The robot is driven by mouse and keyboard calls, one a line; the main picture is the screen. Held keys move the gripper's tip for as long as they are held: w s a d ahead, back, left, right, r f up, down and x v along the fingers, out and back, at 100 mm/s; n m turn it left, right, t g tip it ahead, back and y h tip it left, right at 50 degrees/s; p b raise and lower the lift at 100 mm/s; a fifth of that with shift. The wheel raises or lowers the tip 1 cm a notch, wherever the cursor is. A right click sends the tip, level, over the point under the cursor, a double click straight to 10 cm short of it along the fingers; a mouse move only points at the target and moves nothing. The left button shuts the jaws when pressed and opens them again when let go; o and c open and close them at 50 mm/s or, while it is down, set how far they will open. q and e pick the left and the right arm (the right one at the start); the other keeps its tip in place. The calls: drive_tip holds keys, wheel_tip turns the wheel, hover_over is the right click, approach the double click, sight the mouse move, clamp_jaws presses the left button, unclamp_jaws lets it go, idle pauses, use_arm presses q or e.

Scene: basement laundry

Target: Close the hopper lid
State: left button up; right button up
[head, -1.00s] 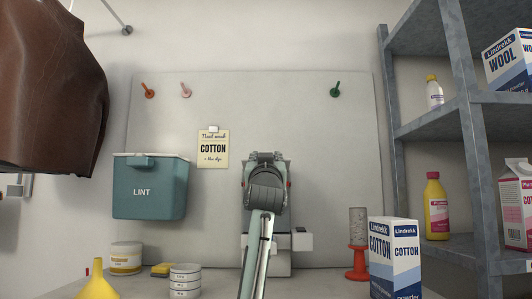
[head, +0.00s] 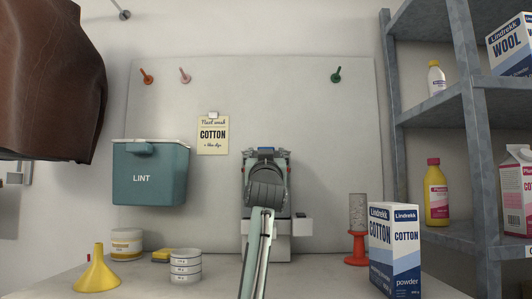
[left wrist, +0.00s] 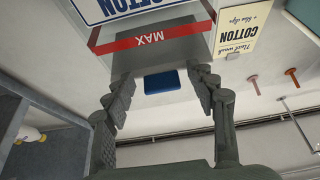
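The hopper stands against the back wall, mostly hidden behind my left arm in the head view. Its white base (head: 280,243) shows below. In the left wrist view, which looks upside down, a clear hopper front with a red MAX band (left wrist: 150,39) fills the top. Beyond it is a grey panel, probably the raised lid. A blue tab (left wrist: 166,81) lies at its edge, and blue also shows above my gripper in the head view (head: 266,150). My left gripper (left wrist: 165,85) is open, with one finger on each side of the tab and visible gaps. My right gripper is not in view.
A COTTON powder box (head: 395,250) and a red stand (head: 357,250) are to the right. A yellow funnel (head: 97,273), stacked white tins (head: 186,267) and a teal LINT bin (head: 150,178) are to the left. Grey shelving (head: 470,130) borders the right side.

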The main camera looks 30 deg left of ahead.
use_arm(q)
drive_tip(key=v, duration=1.2)
drive_tip(key=shift+s+r, duration=0.2)
drive_tip(key=shift+r, duration=0.05)
drive_tip(key=shift+d, duration=0.1)
